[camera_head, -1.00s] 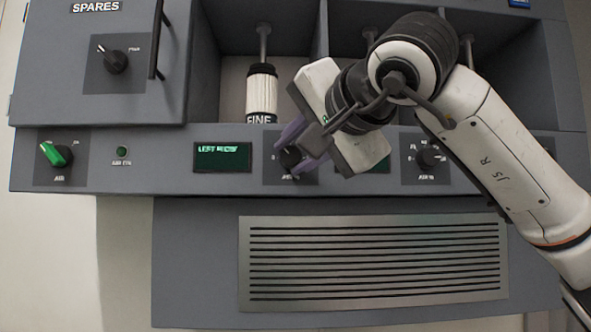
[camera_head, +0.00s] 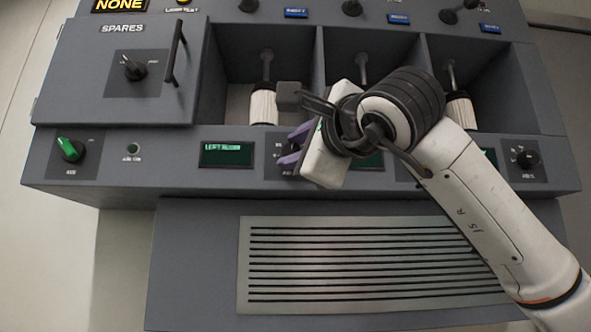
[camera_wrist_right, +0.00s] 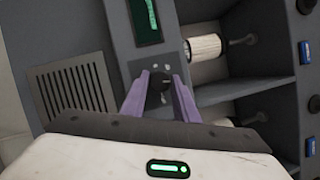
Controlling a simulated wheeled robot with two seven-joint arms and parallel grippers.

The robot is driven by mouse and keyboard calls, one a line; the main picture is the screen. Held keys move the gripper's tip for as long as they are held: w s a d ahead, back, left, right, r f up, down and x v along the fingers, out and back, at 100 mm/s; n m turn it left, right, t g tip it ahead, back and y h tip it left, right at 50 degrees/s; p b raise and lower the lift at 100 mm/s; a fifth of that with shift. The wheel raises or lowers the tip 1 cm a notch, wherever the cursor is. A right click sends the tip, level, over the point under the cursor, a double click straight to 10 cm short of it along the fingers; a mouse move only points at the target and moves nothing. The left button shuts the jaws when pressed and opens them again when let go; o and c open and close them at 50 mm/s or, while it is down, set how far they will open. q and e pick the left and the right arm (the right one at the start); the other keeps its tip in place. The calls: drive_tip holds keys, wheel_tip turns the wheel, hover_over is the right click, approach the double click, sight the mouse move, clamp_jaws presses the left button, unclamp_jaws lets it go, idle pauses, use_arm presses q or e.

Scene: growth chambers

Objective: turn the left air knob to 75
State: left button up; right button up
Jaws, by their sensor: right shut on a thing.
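The left air knob (camera_wrist_right: 157,88) is a small black dial on a dark plate, just right of the green display marked LEFT (camera_head: 227,154) in the head view. There it is mostly hidden behind my right gripper (camera_head: 291,148), and its pointer and scale cannot be read. In the right wrist view, the two purple fingers of my right gripper (camera_wrist_right: 160,84) stand on either side of the knob, shut on it. My left gripper is not in view.
A green knob (camera_head: 70,150) and a small round indicator (camera_head: 133,151) sit left on the front panel; another black knob (camera_head: 525,157) is at far right. The spares door (camera_head: 110,85) has a protruding handle (camera_head: 176,55). Open bays with white cylinders (camera_head: 263,108) lie above. A vent grille (camera_head: 370,265) is below.

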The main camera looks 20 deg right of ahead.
drive_tip(key=m+h+b, duration=0.1)
drive_tip(key=m, duration=0.1)
drive_tip(key=m+t+b, duration=0.1)
drive_tip(key=m+b, duration=0.1)
drive_tip(key=m+h+b, duration=0.1)
drive_tip(key=m, duration=0.2)
drive_tip(key=shift+a+f+t+h+b, duration=0.15)
drive_tip(key=shift+f+t+h+b, duration=0.15)
drive_tip(key=shift+b, duration=0.1)
drive_tip(key=shift+r+m+h+b, duration=0.1)
drive_tip(key=shift+m+h+b, duration=0.45)
drive_tip(key=shift+m, duration=0.35)
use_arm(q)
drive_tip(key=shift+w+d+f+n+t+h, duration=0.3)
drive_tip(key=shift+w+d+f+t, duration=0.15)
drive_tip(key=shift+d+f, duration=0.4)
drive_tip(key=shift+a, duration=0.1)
use_arm(e)
drive_tip(key=o, duration=1.1)
drive_tip(key=shift+c, duration=0.2)
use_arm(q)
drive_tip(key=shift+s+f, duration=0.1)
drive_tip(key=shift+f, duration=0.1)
